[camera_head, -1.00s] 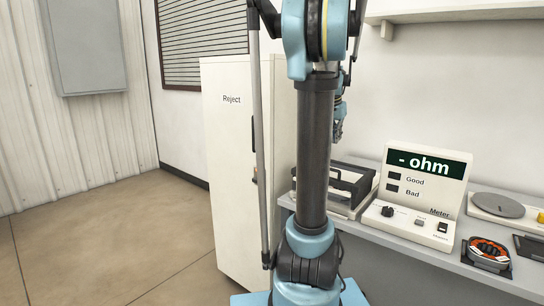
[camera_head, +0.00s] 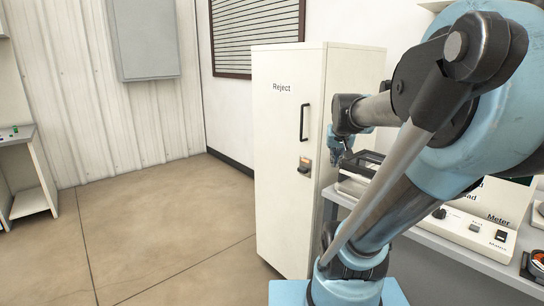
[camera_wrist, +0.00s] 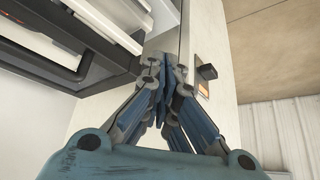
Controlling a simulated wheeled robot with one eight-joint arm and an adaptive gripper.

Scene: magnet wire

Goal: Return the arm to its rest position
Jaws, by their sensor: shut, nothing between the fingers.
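My gripper (camera_head: 340,158) is small in the head view, at the end of my folded blue and grey arm. It is near the right side of the white Reject cabinet and above the bench. In the wrist view its fingers (camera_wrist: 166,75) meet at the tips, with nothing between them.
The Reject cabinet (camera_head: 283,190) stands shut, with a black handle (camera_head: 304,122). A black-handled device (camera_head: 362,165) and the Meter unit (camera_head: 480,228) are on the bench. A white table (camera_head: 30,185) is at far left. The floor (camera_head: 150,230) between is clear.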

